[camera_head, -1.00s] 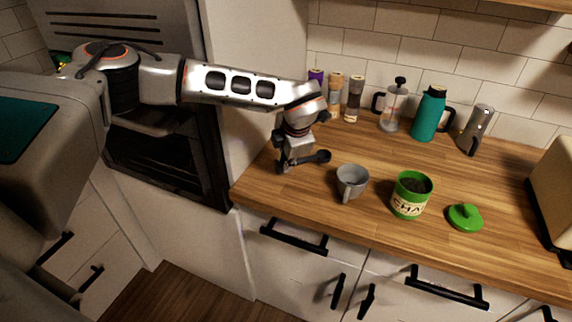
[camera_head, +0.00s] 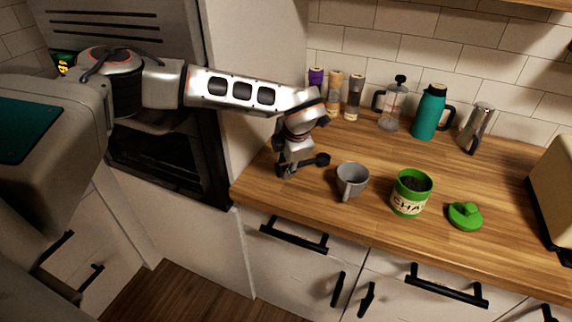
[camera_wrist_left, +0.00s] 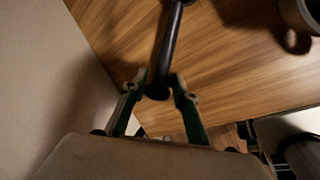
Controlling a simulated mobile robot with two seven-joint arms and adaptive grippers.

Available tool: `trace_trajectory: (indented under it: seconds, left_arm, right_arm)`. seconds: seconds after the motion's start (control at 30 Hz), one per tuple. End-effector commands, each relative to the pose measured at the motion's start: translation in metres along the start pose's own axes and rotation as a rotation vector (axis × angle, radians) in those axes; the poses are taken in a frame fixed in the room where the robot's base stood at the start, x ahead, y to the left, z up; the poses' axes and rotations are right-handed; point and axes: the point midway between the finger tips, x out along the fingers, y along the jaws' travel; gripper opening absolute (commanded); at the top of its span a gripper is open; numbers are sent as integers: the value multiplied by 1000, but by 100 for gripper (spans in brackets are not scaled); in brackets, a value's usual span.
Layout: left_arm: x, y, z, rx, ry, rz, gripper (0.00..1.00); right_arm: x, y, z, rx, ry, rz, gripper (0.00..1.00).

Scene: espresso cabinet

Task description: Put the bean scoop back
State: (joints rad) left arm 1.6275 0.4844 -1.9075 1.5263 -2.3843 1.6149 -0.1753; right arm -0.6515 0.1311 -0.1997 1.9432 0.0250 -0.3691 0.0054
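The dark bean scoop (camera_head: 322,159) is at the left end of the wooden counter, its bowl pointing right. My left gripper (camera_head: 285,171) points down there, with its fingers on either side of the scoop's handle. In the left wrist view the black handle (camera_wrist_left: 165,55) lies between the two fingertips (camera_wrist_left: 159,86), which look closed on it. The scoop is low over the counter; I cannot tell whether it touches. The green coffee canister (camera_head: 411,194) stands open with dark contents, and its green lid (camera_head: 465,216) lies to its right. My right gripper is out of view.
A grey mug (camera_head: 352,180) stands between scoop and canister. Spice jars (camera_head: 335,94), a French press (camera_head: 391,106), a teal jug (camera_head: 429,113) and a moka pot (camera_head: 477,129) line the back. A beige toaster (camera_head: 558,200) is at right. A tall cabinet wall (camera_head: 255,90) borders the counter's left.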

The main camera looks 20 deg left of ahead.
Motion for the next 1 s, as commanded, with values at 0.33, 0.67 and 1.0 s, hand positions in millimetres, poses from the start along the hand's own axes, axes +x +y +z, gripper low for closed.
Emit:
trace_trajectory:
  seconds: [0.33,0.67,1.0]
  left_arm:
    - [-58,2,1,0,-5,4,29]
    - [-112,1,1,0,-3,2,29]
    - [-122,1,0,0,0,0,29]
  right_arm:
    - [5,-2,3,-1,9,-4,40]
    - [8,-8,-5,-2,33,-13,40]
    - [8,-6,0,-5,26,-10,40]
